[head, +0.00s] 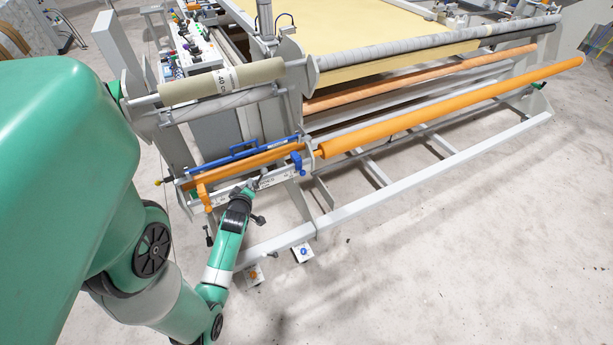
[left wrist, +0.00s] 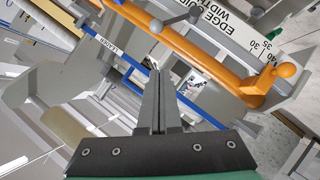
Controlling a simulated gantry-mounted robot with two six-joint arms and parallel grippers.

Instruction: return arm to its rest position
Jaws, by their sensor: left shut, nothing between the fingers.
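My green left arm comes in from the left in the head view and reaches the front of the quilting machine's frame. My left gripper (head: 256,182) is small there, in front of the white scale bar (head: 277,177) below the short orange roller. In the left wrist view the two dark fingers (left wrist: 157,68) are together with nothing between them. Their tips appear near the blue bar (left wrist: 122,60) and the orange bar (left wrist: 185,40); whether they touch anything is unclear. My right gripper is not in view.
An orange clamp handle (head: 204,197) sticks out at the scale's left end. A beige fabric roll (head: 222,82) lies above, and a long orange roller (head: 450,107) runs to the right. Foot pedals (head: 302,252) stand on the floor. Open concrete floor (head: 450,260) lies in front.

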